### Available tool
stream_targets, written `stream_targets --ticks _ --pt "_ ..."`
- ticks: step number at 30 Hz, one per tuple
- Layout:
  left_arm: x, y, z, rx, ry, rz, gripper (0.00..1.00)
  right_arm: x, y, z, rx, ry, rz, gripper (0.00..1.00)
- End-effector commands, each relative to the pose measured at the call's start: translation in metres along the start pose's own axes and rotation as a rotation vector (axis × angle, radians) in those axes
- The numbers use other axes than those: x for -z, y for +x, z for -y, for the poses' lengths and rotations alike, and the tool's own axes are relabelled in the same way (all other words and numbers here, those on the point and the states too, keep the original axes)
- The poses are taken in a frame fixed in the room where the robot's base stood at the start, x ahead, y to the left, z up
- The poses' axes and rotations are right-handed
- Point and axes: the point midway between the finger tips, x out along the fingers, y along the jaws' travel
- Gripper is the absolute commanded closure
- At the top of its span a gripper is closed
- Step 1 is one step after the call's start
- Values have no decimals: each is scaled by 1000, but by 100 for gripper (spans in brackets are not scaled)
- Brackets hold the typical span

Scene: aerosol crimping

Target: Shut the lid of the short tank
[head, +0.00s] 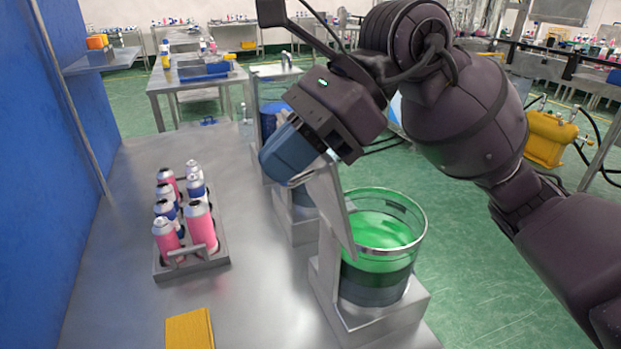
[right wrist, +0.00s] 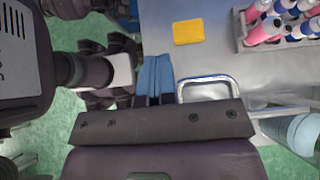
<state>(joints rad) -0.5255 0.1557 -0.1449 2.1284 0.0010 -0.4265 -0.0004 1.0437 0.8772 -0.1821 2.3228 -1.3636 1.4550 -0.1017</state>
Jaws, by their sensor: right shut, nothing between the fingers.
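The nearest tank (head: 378,278) is a clear cylinder holding green liquid, on a grey stand at the right of the table. Its mouth is uncovered. A flat grey lid (head: 332,212) stands steeply on its left side, raised and slightly tilted. My right gripper (head: 277,169), with blue fingers, is shut and empty, left of the lid's upper part. I cannot tell whether it touches the lid. Its fingers also show in the right wrist view (right wrist: 154,76), beside a bent metal bar (right wrist: 206,79). My left gripper is not in view.
A grey rack (head: 193,265) with several pink and blue cans stands left on the table. A yellow block (head: 190,329) lies at the front. Another tank (head: 269,117) with blue contents stands farther back. A blue wall (head: 40,170) bounds the left.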

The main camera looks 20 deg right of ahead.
Motion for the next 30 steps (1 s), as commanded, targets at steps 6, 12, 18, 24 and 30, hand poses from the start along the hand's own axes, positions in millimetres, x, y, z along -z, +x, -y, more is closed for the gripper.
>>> stream_targets --ticks 6,12,18,24,30 --pt "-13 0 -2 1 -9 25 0 17 2 0 -18 16 -18 100" --pt "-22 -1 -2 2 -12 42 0 24 -5 0 -20 16 -19 100" --pt "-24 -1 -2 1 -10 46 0 31 -11 1 -20 16 -19 100" --pt "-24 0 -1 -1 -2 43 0 38 -18 1 -22 17 -18 100" --pt "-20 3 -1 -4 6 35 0 45 -24 1 -22 18 -18 100"
